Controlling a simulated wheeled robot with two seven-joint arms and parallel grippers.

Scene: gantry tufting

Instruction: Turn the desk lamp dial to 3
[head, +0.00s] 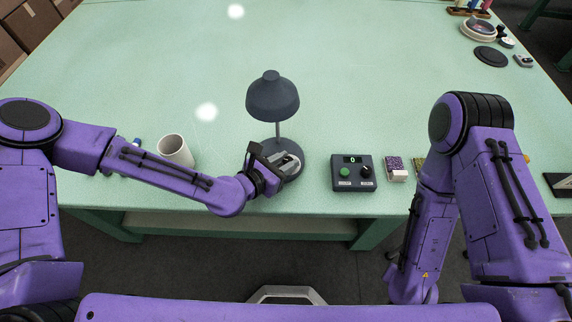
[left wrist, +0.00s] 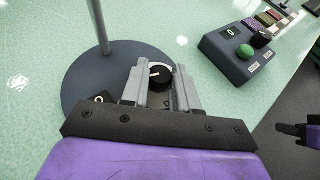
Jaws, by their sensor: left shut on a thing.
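The dark desk lamp (head: 272,98) stands upright near the table's front edge, with a round base. The base also shows in the left wrist view (left wrist: 84,80), with a small label marked 0 on it. The black dial (left wrist: 159,75) with a white pointer line sits between the fingers of my left gripper (left wrist: 160,86). The pointer is toward the left of that view. My left gripper is shut on the dial; in the head view (head: 286,162) it covers the front of the base, hiding the dial.
A dark control box (head: 353,173) with a green button, a black knob and a display reading 0 stands right of the lamp. A white mug (head: 174,150) stands behind my left forearm. Small swatches (head: 396,168) lie right of the box. The table's middle is clear.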

